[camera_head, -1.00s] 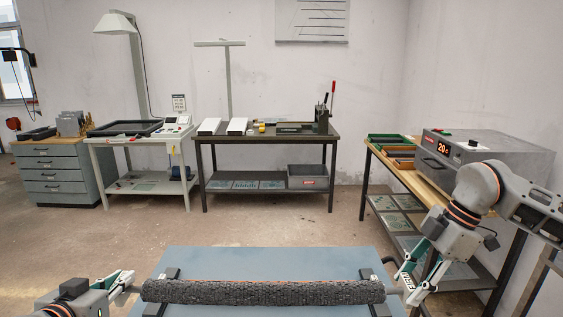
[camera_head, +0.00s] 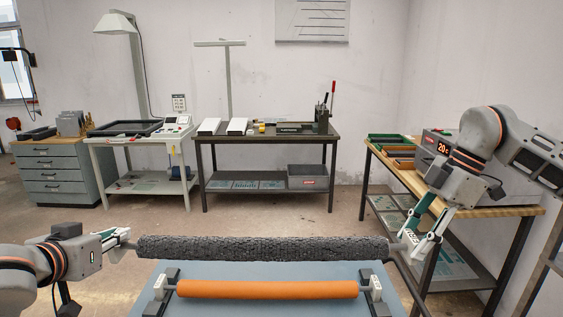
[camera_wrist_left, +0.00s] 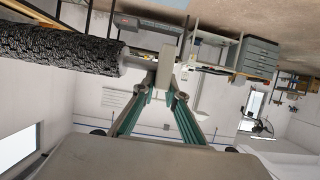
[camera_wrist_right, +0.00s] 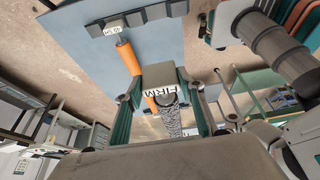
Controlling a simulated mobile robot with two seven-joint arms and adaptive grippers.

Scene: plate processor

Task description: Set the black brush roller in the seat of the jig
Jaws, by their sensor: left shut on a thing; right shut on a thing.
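The black brush roller (camera_head: 262,247) is held level across the head view by both grippers. My left gripper (camera_head: 118,241) is shut on its left end; the left wrist view shows the roller (camera_wrist_left: 60,50) beside the fingers. My right gripper (camera_head: 408,244) is shut on its right end, at a pale block marked FIRM (camera_wrist_right: 160,80) in the right wrist view. The roller appears raised, apart from the jig. The jig has a black left bracket (camera_head: 166,287) and right bracket (camera_head: 373,291). An orange roller (camera_head: 268,289) lies between them, nearer the camera than the black roller.
The blue tabletop (camera_head: 265,270) under the jig is otherwise clear. Behind it is open floor. A dark workbench (camera_head: 265,134) and a white table (camera_head: 120,141) stand at the back wall. A wooden-topped bench (camera_head: 400,175) with coloured trays stands at the right.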

